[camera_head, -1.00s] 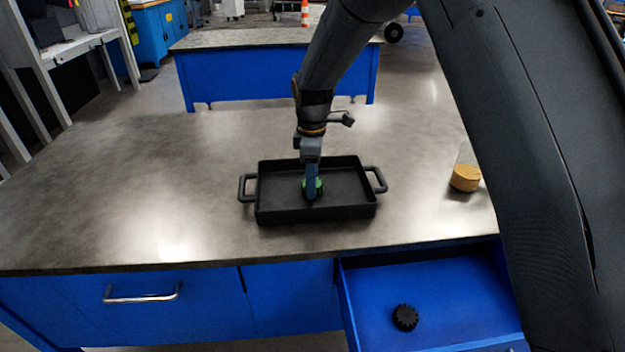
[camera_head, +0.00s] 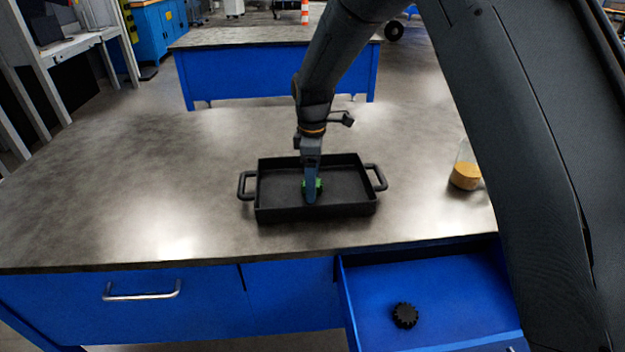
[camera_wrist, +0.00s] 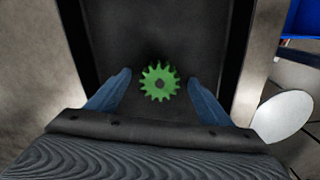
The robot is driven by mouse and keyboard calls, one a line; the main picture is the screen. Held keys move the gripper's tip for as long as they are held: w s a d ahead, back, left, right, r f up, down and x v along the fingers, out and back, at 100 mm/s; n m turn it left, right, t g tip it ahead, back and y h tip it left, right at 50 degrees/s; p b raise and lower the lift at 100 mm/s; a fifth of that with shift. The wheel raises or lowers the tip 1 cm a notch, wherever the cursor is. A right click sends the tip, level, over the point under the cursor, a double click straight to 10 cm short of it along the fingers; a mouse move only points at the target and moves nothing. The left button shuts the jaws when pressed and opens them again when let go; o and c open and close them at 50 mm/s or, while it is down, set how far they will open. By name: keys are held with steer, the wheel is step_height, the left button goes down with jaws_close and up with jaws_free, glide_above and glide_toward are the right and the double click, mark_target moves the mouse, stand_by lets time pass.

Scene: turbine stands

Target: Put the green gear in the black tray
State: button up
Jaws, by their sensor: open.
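The green gear (camera_wrist: 159,82) lies flat inside the black tray, clear of both fingers in the wrist view. In the head view the gear (camera_head: 319,184) is partly hidden behind a finger. The black tray (camera_head: 345,211), with a handle at each end, stands on the workbench. My gripper (camera_head: 311,196) points down into the tray around the gear. In the wrist view my gripper (camera_wrist: 158,88) is open, its two blue fingers apart on either side of the gear with gaps between.
An open blue drawer (camera_head: 375,280) below the bench's front edge holds a black gear (camera_head: 405,315). A jar with orange-yellow contents (camera_head: 465,175) stands right of the tray. The bench top (camera_head: 120,190) left of the tray is clear.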

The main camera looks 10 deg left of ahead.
steer(key=shift+r+p, duration=2)
steer(key=shift+r, duration=1.55)
steer(key=s+d+r+m, duration=0.2)
steer(key=s+d+m, duration=0.3)
steer(key=d, duration=0.5)
steer(key=s+d+r+m, duration=0.1)
steer(key=s+d+m, duration=0.4)
steer(key=d, duration=0.4)
steer(key=s+d+m+t, duration=0.1)
steer(key=s+d+m, duration=0.7)
steer(key=s, duration=0.6)
steer(key=shift+s+d+f+m+b, duration=0.15)
steer(key=shift+d+f+m+b, duration=0.25)
steer(key=shift+d, duration=0.85)
